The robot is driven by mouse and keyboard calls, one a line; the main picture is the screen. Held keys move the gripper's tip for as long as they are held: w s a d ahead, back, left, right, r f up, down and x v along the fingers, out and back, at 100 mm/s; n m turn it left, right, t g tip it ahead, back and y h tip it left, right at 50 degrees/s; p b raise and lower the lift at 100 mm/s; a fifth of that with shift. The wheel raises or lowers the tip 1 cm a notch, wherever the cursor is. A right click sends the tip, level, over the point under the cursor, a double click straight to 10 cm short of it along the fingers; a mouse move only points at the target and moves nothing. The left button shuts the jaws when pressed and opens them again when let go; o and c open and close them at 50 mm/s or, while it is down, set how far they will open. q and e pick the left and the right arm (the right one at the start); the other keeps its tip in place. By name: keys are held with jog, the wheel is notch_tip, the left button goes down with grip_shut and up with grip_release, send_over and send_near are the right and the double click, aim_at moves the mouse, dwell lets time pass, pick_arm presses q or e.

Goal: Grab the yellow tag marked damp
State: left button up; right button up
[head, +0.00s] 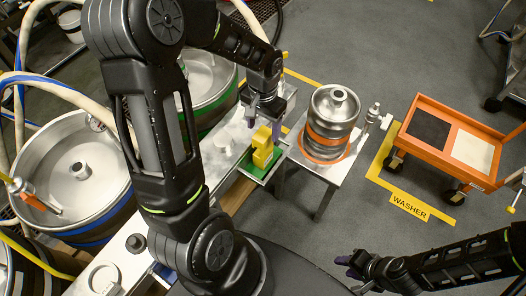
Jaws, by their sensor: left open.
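A yellow piece (263,148), seemingly a stack of tags, stands in a small green holder (252,168) on the bench edge, left of the keg stand. Any "damp" marking on it is too small to read. My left gripper (262,118) is open and points down just above the yellow piece, apart from it as far as I can tell. My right gripper (350,268) is low at the right, above the floor and far from the tags. Its jaw opening is not clear.
A steel keg with orange bands (332,118) stands on a small metal table (299,157) to the right. An orange cart (437,143) is beyond it, by the floor marking "WASHER". Large steel kegs (75,172) with hoses fill the left. Grey floor (365,205) is free between.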

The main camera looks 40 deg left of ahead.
aim_at(263, 134)
pick_arm(q)
jog(key=shift+f, duration=2.6)
jog(key=shift+c, duration=0.6)
grip_shut()
